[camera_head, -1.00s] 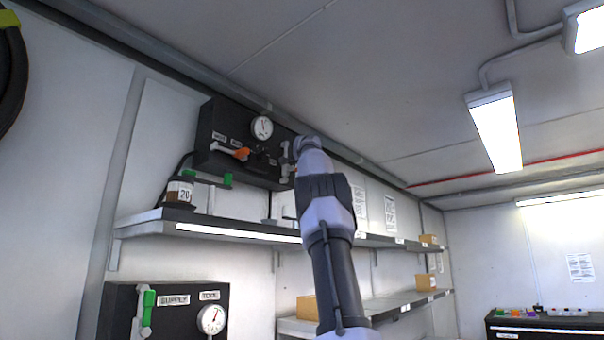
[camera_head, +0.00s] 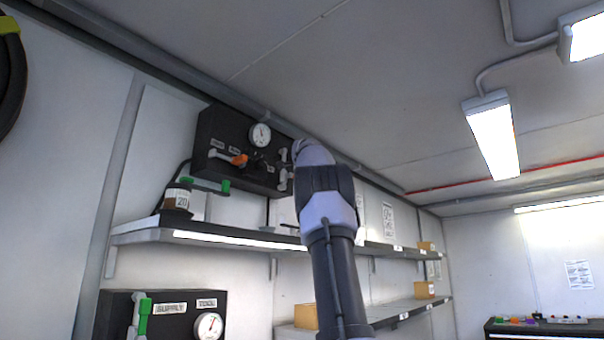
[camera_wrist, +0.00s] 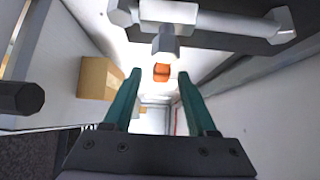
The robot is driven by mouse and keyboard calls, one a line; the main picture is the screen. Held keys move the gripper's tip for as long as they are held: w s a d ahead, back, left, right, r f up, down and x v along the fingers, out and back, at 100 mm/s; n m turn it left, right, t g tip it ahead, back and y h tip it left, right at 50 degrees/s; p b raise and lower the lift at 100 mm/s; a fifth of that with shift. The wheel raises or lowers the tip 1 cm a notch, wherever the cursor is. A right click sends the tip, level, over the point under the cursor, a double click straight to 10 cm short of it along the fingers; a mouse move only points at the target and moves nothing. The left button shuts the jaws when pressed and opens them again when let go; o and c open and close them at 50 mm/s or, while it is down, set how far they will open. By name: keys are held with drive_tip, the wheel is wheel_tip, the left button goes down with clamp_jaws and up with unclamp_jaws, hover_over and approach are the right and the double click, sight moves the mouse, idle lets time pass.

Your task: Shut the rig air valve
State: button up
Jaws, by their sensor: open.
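A dark upper panel (camera_head: 204,150) on the left wall carries a round white gauge, small labels too small to read, and a valve with an orange handle (camera_head: 239,160). White fittings stand at the panel's right end, beside my arm. My gripper (camera_wrist: 160,88) shows in the wrist view with its two teal fingers apart and nothing between them. A white fitting (camera_wrist: 163,42) and an orange piece (camera_wrist: 161,73) show in the gap beyond the fingertips, apart from both fingers. In the head view my arm hides the gripper. Which valve is the rig air one cannot be read.
A lower panel (camera_head: 182,330) has a green lever (camera_head: 145,318) and a gauge, labelled SUPPLY and TOOL. A shelf (camera_head: 150,237) runs below the upper panel and holds a labelled jar (camera_head: 178,199). A cardboard box (camera_wrist: 98,78) stands left of the fingers in the wrist view.

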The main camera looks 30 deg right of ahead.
drive_tip(key=v, duration=0.8)
drive_tip(key=shift+f, duration=0.1)
idle(0.3)
